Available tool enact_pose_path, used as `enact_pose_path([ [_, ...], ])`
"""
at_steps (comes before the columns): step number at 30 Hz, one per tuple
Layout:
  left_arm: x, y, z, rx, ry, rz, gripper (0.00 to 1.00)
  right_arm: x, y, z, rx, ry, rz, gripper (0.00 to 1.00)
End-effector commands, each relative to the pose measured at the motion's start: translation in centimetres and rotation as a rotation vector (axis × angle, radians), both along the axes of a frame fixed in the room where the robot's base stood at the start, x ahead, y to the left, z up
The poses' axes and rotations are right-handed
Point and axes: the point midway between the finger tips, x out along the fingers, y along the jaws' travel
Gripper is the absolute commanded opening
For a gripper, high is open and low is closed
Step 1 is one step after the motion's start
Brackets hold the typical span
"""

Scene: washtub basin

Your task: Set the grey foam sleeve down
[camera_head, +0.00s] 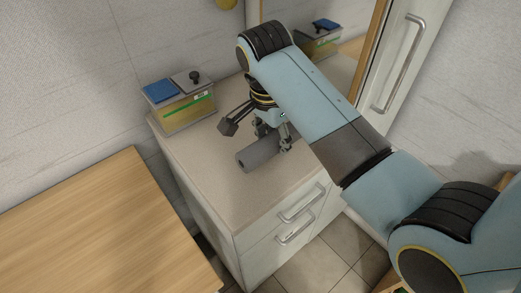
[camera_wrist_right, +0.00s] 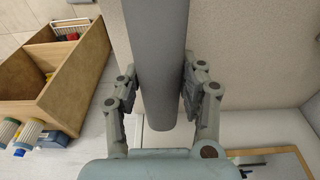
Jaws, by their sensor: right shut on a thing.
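The grey foam sleeve (camera_head: 262,153) is a dark grey cylinder with a hole in its end. In the head view it lies level at the top of the white cabinet, over the beige countertop (camera_head: 212,185). I cannot tell whether it touches the surface. My right gripper (camera_head: 284,144) is shut on the sleeve from above. In the right wrist view the sleeve (camera_wrist_right: 158,60) runs between the two fingers of the right gripper (camera_wrist_right: 160,88), one on each side. My left gripper is in neither view.
A clear box with a blue and grey lid (camera_head: 180,100) stands at the countertop's back left corner. A wooden table (camera_head: 90,235) is at the left, with a gap between. The countertop's front left is clear. A wooden crate (camera_wrist_right: 60,80) shows in the wrist view.

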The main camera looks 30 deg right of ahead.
Motion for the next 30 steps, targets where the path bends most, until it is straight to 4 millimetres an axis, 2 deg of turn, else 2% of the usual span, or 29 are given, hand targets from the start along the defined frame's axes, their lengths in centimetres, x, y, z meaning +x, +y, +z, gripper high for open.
enact_pose_path([
  [1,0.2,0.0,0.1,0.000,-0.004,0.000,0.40,0.6,0.8,-0.5,0.002,0.002,0.002,0.18],
  [6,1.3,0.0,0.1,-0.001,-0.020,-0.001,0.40,1.9,2.0,-1.6,-0.001,0.000,0.000,0.18],
  [8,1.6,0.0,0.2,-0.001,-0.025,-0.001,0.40,2.0,2.1,-2.0,-0.002,0.001,0.000,0.18],
  [15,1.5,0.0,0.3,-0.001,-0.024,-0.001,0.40,1.9,2.1,-5.4,-0.001,0.003,0.000,0.18],
  [27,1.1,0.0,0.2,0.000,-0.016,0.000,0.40,1.9,2.1,-6.0,-0.001,0.000,-0.001,0.18],
  [28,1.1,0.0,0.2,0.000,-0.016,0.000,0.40,1.9,2.1,-6.0,-0.001,0.000,-0.001,0.43],
  [30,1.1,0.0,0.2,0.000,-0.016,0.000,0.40,1.9,2.1,-6.0,-0.001,0.000,-0.001,0.53],
])
